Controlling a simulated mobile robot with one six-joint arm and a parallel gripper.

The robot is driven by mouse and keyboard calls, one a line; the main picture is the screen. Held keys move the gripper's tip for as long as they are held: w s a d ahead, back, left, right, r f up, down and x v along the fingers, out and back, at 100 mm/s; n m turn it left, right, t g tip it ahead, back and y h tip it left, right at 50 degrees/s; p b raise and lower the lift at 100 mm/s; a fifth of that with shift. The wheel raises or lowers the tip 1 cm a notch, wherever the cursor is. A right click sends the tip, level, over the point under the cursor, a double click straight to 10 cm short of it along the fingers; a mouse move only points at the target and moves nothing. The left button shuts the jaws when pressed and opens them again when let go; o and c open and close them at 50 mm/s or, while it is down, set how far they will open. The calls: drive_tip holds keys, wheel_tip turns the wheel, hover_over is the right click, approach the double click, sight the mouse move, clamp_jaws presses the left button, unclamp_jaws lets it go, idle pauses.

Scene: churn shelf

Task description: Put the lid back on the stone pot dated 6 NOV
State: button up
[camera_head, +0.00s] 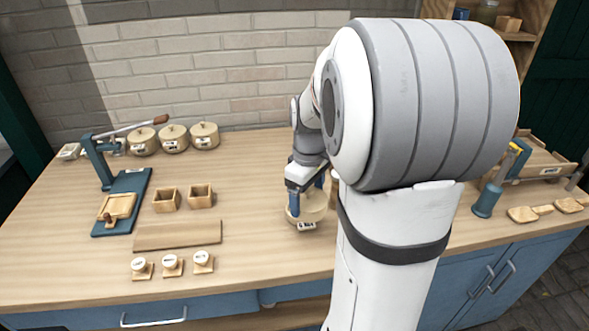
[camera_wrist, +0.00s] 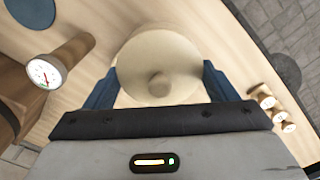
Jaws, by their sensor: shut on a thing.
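My gripper (camera_head: 305,198) is low over the counter, with its blue fingers around a round cream lid. In the wrist view my gripper (camera_wrist: 158,88) is shut on this lid (camera_wrist: 180,60), one finger on each side, its small round knob in the middle. A cream stone pot (camera_head: 312,215) stands under my gripper in the head view; its front label is too small to read surely. My gripper and arm hide part of its top. I cannot tell whether the lid touches the pot's rim.
Several lidded pots (camera_head: 173,138) stand at the back left beside a blue lever press (camera_head: 128,200). Two wooden boxes (camera_head: 167,199), a board (camera_head: 177,236) and three white-topped stamps (camera_head: 172,264) lie left of my gripper. A dial thermometer (camera_wrist: 45,72) is close by in the wrist view.

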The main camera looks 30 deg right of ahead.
drive_tip(key=shift+r, duration=0.1)
drive_tip(key=shift+w+r+p, duration=0.2)
drive_tip(key=shift+p, duration=0.35)
drive_tip(key=w+d+p, duration=0.2)
drive_tip(key=w+p, duration=0.5)
drive_tip(key=p, duration=0.6)
drive_tip(key=shift+s+f+b, duration=0.2)
drive_tip(key=shift+f+b, duration=1.9)
drive_tip(key=shift+f, duration=1.4)
drive_tip(key=shift+f+b, duration=0.15)
drive_tip(key=shift+b, duration=0.45)
drive_tip(key=o, duration=1)
drive_tip(key=shift+c, duration=0.2)
